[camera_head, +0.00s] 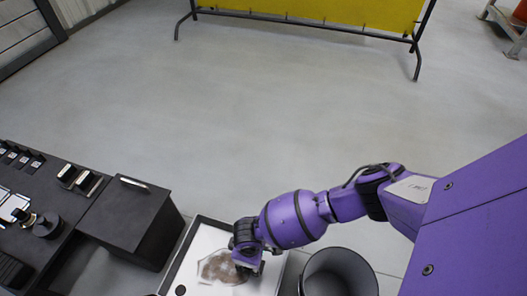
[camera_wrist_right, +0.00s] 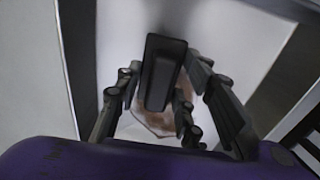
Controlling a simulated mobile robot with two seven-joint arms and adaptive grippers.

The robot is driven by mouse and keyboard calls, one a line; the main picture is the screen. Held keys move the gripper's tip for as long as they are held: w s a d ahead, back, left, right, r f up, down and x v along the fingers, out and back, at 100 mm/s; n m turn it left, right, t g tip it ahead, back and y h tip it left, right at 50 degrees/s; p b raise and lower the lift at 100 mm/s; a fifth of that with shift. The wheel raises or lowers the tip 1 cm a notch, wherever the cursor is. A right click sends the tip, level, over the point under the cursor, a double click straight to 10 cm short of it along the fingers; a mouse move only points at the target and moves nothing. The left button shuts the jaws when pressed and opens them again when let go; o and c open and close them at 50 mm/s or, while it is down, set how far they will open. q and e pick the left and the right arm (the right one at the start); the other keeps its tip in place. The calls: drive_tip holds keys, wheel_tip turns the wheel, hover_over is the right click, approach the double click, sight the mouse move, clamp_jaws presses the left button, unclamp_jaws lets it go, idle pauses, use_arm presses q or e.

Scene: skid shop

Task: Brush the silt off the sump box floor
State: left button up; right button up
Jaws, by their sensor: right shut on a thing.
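The sump box (camera_head: 180,258) lies at the bottom centre of the head view, with a dark rim and a pale floor. A brown patch of silt (camera_head: 216,268) spreads on that floor, partly hidden by my right gripper (camera_head: 248,266). My right gripper is low over the box, at the right side of the silt. In the wrist view it is shut on a dark, block-shaped brush (camera_wrist_right: 163,72), which stands between its fingers with some brown silt (camera_wrist_right: 160,118) showing behind. Whether the bristles touch the floor is hidden. My left gripper is out of view.
A dark round bin (camera_head: 338,262), open at the top, stands just right of the sump box. A black box with a handle (camera_head: 133,215) and a black control bench (camera_head: 50,205) are on the left. A yellow barrier (camera_head: 330,10) is far back. The grey floor between is clear.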

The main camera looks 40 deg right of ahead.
drive_tip(key=shift+w, duration=0.15)
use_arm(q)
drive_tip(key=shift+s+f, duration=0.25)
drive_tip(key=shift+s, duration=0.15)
use_arm(e)
drive_tip(key=shift+f, duration=0.2)
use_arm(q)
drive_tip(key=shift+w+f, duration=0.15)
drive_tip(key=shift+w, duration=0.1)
use_arm(e)
drive_tip(key=shift+f, duration=0.25)
drive_tip(key=shift+f+b, duration=0.25)
drive_tip(key=shift+b, duration=0.15)
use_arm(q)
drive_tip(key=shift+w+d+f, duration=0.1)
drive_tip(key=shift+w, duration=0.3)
use_arm(e)
drive_tip(key=shift+f, duration=0.1)
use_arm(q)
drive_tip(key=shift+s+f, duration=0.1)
use_arm(e)
drive_tip(key=shift+f, duration=0.25)
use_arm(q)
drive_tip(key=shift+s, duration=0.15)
use_arm(e)
drive_tip(key=shift+a, duration=0.1)
